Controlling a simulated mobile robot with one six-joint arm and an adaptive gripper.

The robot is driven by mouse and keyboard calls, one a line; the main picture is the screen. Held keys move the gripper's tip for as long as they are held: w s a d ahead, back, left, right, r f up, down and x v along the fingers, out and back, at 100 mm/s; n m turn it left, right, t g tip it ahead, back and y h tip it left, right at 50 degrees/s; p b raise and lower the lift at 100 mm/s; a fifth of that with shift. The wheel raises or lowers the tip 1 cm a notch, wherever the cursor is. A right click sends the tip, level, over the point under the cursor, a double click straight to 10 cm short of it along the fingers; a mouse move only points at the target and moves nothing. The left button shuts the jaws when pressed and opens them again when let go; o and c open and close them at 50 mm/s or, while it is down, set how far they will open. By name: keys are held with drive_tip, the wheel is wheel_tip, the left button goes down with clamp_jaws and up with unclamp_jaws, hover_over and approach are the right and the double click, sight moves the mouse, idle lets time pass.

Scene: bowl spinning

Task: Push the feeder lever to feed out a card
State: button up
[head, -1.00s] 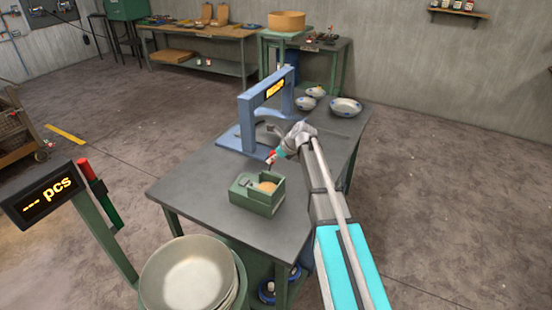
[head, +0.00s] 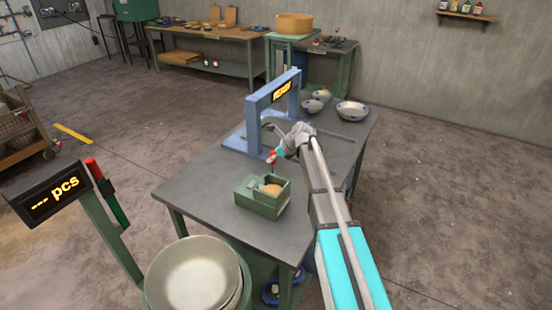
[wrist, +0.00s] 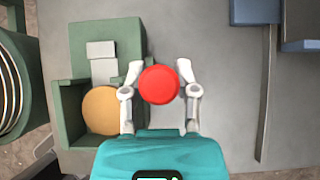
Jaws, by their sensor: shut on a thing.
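The green feeder box (head: 262,203) stands near the front of the grey table, with a round tan disc (head: 272,188) inside. In the wrist view the box (wrist: 75,105) is left of my gripper, with the tan disc (wrist: 99,110) in its open compartment. A round red knob (wrist: 159,85) sits between my two fingers, and it shows small in the head view (head: 271,157) above the box's back side. My gripper (wrist: 160,72) is shut on this knob. A short thin stem seems to run below it; whether it joins the box is hard to tell.
A blue arch with a lit display (head: 282,91) stands behind the box. Bowls (head: 352,110) sit at the table's far end. A stack of large bowls (head: 192,275) and a "--- pcs" display (head: 52,195) are at front left. The left front tabletop (head: 200,185) is clear.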

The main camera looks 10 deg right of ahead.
drive_tip(key=shift+a, duration=0.2)
drive_tip(key=shift+w+a+f, duration=0.1)
drive_tip(key=shift+w+a, duration=0.75)
drive_tip(key=shift+a, duration=0.3)
drive_tip(key=shift+w+a, duration=0.1)
drive_tip(key=shift+w+a+f+b, duration=0.3)
drive_tip(key=shift+w+a, duration=0.1)
drive_tip(key=shift+a, duration=0.15)
drive_tip(key=shift+w+a+f+b, duration=0.15)
drive_tip(key=shift+w+a+b, duration=0.15)
drive_tip(key=shift+a, duration=0.25)
drive_tip(key=shift+s+d+r+p, duration=0.25)
drive_tip(key=shift+s+d, duration=0.15)
drive_tip(key=shift+d, duration=0.2)
drive_tip(key=shift+s+d+r+p, duration=0.2)
drive_tip(key=shift+s+d, duration=0.2)
drive_tip(key=shift+d, duration=0.15)
drive_tip(key=shift+s+d, duration=0.1)
drive_tip(key=shift+d, duration=0.15)
